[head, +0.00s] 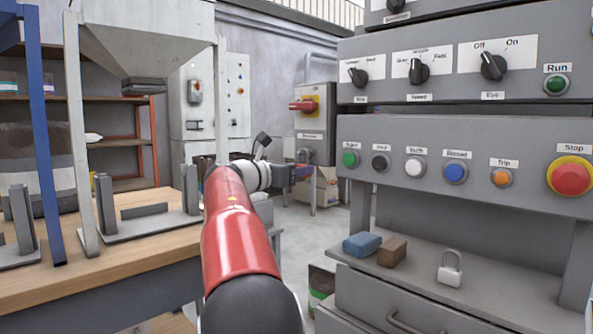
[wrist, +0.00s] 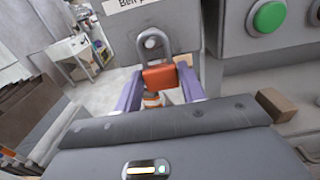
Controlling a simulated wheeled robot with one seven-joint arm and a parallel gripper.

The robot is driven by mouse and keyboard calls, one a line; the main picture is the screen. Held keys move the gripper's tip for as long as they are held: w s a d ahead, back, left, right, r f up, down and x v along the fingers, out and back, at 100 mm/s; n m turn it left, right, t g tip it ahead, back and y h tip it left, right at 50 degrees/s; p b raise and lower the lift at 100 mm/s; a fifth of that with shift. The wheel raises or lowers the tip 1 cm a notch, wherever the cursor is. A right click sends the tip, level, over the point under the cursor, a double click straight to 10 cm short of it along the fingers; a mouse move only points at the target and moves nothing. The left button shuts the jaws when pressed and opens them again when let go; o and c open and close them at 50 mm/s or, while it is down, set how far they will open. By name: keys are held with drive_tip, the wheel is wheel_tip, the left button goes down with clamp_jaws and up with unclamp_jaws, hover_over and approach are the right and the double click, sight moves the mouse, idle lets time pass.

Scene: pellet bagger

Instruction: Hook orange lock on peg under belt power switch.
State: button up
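The orange lock (wrist: 160,77) is in the wrist view, upright with its grey shackle (wrist: 154,42) on top. My gripper (wrist: 160,78) has its two purple fingers on either side of the lock body and appears shut on it. The shackle is in front of the grey panel (wrist: 184,16), just below a white label. A small round peg end (wrist: 150,43) shows inside the shackle loop; I cannot tell whether the shackle rests on it. In the head view, the red-and-yellow belt power switch (head: 305,106) is above my gripper (head: 303,170). The lock is not clearly visible there.
A control console with buttons and knobs (head: 460,160) stands close on the right. Its shelf holds a blue block (head: 361,245), a brown block (head: 392,252) and a grey padlock (head: 450,268).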

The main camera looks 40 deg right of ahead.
drive_tip(key=o, duration=0.4)
drive_tip(key=shift+o, duration=0.2)
drive_tip(key=a, duration=0.8)
drive_tip(key=s+a+f+m+t+y+p, duration=0.3)
drive_tip(key=s+a+f+m+y, duration=1.5)
drive_tip(key=s+a+f, duration=0.9)
drive_tip(key=shift+s+a+f+m+t+p, duration=0.4)
drive_tip(key=shift+s+a+t, duration=0.15)
drive_tip(key=shift+s+t, duration=0.15)
